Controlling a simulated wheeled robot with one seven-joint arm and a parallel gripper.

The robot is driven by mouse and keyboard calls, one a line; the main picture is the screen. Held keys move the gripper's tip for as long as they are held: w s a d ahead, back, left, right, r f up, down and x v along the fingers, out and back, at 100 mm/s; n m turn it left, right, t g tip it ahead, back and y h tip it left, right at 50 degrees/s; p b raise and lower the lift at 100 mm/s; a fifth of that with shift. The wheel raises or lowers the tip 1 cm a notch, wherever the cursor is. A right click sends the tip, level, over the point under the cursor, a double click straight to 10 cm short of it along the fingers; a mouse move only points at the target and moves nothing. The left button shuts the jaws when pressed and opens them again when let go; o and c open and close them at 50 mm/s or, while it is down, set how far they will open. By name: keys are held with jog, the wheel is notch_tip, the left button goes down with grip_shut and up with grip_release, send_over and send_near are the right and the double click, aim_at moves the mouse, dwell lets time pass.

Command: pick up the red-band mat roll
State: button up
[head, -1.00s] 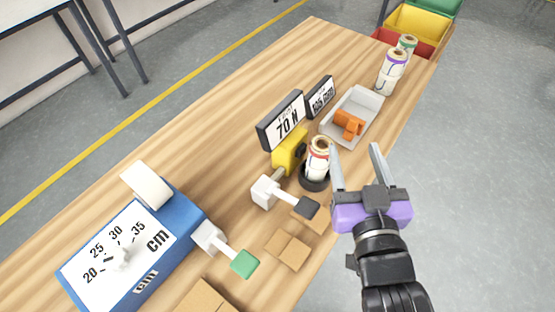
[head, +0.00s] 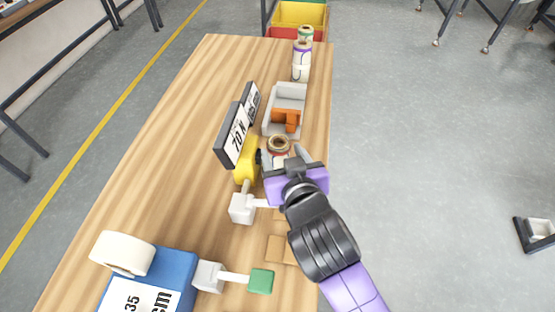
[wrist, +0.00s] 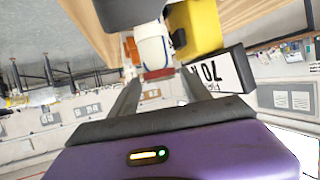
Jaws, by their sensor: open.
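My gripper (head: 282,160) is open and at the near side of the roll. In the wrist view the white roll (wrist: 153,48) with its red band shows just beyond and between the two spread fingers (wrist: 158,85). I cannot tell whether either finger touches it.
The yellow tester (head: 245,163) and the "70 N" display (head: 237,140) stand close left of the roll. A grey tray (head: 290,94) with an orange piece (head: 286,120) lies behind. Purple-band (head: 301,66) and green-band (head: 305,34) rolls stand farther back. The floor right of the table is clear nearby.

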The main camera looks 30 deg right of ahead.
jog(key=shift+p+x, duration=0.3)
jog(key=shift+x, duration=2)
jog(key=shift+r, duration=0.15)
grip_shut()
